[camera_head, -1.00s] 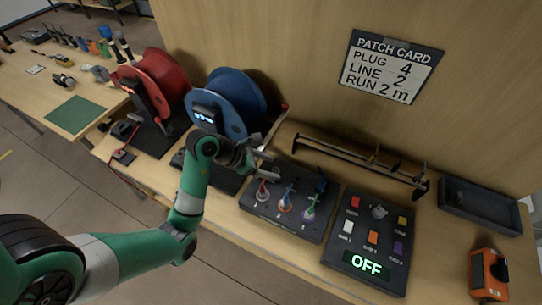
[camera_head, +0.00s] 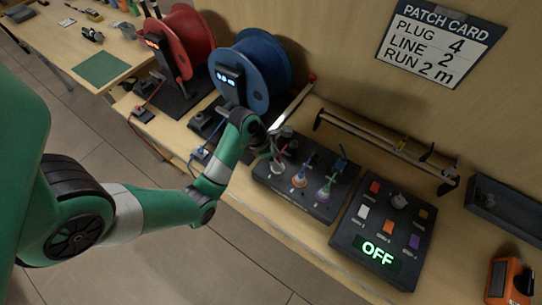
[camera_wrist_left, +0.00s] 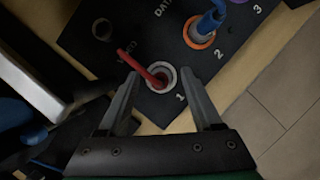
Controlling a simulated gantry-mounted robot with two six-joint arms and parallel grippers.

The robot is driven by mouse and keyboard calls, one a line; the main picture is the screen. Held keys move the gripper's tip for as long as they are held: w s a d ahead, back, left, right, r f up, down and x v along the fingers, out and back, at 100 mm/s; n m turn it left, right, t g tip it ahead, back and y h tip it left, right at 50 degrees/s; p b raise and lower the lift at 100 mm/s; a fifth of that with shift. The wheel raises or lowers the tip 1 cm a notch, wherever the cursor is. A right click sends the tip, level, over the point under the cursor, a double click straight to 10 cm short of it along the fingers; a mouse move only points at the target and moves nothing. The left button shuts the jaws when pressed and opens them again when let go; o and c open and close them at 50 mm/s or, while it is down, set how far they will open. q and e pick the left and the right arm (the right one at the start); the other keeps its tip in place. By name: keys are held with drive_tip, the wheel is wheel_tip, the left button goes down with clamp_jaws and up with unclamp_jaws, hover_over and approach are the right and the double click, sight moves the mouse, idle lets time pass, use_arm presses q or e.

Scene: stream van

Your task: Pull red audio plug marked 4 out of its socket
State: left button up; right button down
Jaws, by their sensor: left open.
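A thin red plug or lead (camera_wrist_left: 155,72) stands in the pale-ringed socket (camera_wrist_left: 162,84) beside the number 1 on the dark socket box (camera_wrist_left: 105,58). No 4 can be read on it. My left gripper (camera_wrist_left: 160,88) is open, its fingertips on either side of that socket with the red lead between them, not closed on it. In the head view my left gripper (camera_head: 276,150) is over the left end of the socket box (camera_head: 262,180), largely hiding the red plug. My right gripper is not in view.
A blue plug (camera_wrist_left: 207,22) stands in the orange-ringed socket 2, and a purple-ringed socket (camera_head: 324,194) is beyond it. An empty socket (camera_wrist_left: 101,29) shows too. A button box (camera_head: 350,240) reads OFF. Blue (camera_head: 250,70) and red (camera_head: 183,42) reels stand behind.

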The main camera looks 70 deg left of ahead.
use_arm(q)
drive_tip(key=shift+w+f, duration=0.25)
drive_tip(key=shift+f, duration=0.4)
clamp_jaws()
idle(0.4)
